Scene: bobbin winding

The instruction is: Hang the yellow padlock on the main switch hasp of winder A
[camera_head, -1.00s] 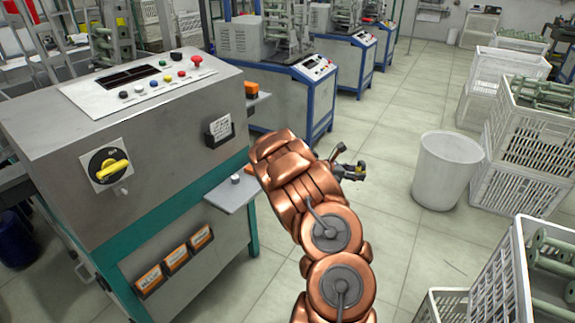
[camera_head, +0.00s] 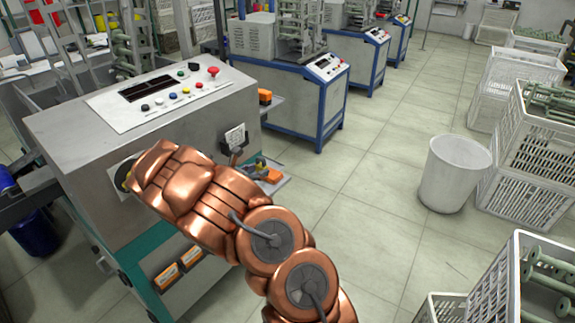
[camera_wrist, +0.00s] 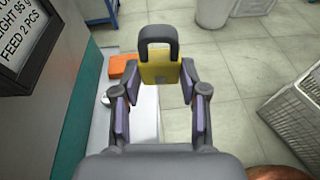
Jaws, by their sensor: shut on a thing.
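The yellow padlock (camera_wrist: 160,73) is gripped by its body between the fingertips of my gripper (camera_wrist: 160,80) in the wrist view, with its dark shackle upward and clear of the fingers. In the head view the padlock (camera_head: 262,162) is small, beside the grey machine's right end. My gripper (camera_head: 256,168) is partly hidden there by my copper arm. The main switch (camera_head: 122,173) on the machine front shows only as a sliver of black and yellow at the arm's left edge. The hasp is hidden behind the arm.
The grey machine (camera_head: 60,122) has a button panel on top. A side shelf (camera_wrist: 145,115) with an orange box (camera_wrist: 124,66) lies below the padlock. A framed sign (camera_wrist: 25,40) is close on the left. A white bin (camera_head: 452,175) and crates stand right, with open floor between.

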